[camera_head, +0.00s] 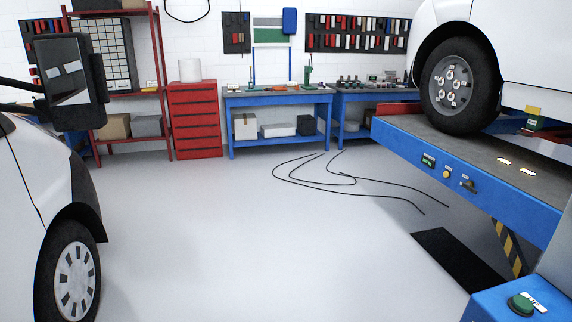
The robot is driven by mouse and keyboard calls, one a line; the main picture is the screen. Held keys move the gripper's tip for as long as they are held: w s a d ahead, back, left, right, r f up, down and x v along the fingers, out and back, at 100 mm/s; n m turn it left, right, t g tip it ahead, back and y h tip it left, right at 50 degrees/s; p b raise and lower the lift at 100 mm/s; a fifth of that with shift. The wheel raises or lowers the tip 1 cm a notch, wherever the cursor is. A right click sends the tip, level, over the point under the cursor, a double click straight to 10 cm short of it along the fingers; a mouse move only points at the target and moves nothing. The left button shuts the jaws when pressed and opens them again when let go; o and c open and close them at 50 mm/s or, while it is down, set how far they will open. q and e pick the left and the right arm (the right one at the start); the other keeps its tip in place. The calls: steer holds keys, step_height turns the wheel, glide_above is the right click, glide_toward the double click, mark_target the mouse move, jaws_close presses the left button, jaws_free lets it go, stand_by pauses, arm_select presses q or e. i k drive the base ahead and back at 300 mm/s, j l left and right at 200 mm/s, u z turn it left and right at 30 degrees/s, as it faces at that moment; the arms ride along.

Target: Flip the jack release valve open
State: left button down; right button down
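Neither of my grippers is in view. A blue platform lift (535,207) at the right carries a white vehicle (545,45) with its wheel (452,84) on the deck. On the lift's blue side are a small dark display (428,160), a yellow round button (446,174) and a dark lever-like fitting (468,185). The labels are too small to read, so I cannot tell whether the dark fitting is the jack release valve or how it is set.
A blue box with a green button (521,304) stands at lower right. A white vehicle (22,200) fills the left edge. Black cables (350,184) and a dark floor panel (458,262) lie near the lift. A red cabinet (195,120) and blue workbench (277,98) line the back.

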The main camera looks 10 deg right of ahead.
mark_target(467, 186)
steer(key=i+z, duration=0.85)
steer(key=i+j+z, duration=0.15)
steer(key=z, duration=0.3)
steer(key=i+j+z, duration=0.3)
steer(key=z, duration=0.15)
steer(key=i+j+z, duration=0.4)
steer(key=i, duration=0.25)
steer(key=i+j+z, duration=0.35)
steer(key=i+j, duration=0.2)
steer(key=i+j+z, duration=0.4)
steer(key=j, duration=0.3)
steer(key=i, duration=0.1)
